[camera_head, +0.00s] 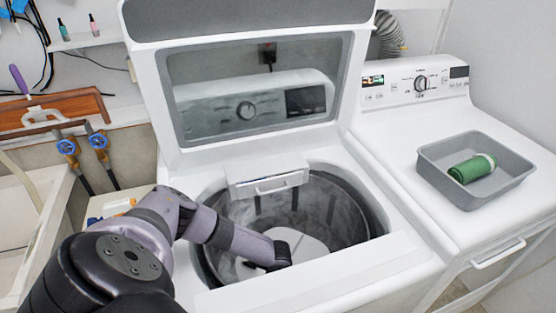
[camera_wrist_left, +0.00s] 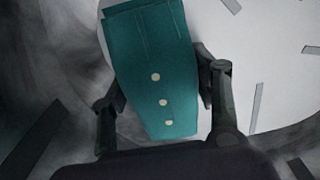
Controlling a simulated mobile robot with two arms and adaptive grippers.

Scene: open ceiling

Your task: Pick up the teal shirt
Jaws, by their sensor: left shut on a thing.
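The teal shirt (camera_wrist_left: 152,62) is a folded teal piece with several pale buttons in the left wrist view. It lies between the two fingers of my left gripper (camera_wrist_left: 160,95), which is shut on it. In the head view my left arm reaches down into the open washer drum (camera_head: 345,205). The left gripper (camera_head: 275,258) is low inside the drum, partly hidden by the arm, and the shirt cannot be made out there. My right gripper is in neither view.
The washer's raised lid (camera_head: 265,95) stands behind the drum, and the drum rim surrounds my arm. At the right, a grey bin (camera_head: 440,160) with a green rolled item (camera_head: 472,168) sits on a second machine (camera_head: 400,130). Blue-handled valves (camera_head: 67,147) are at the left.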

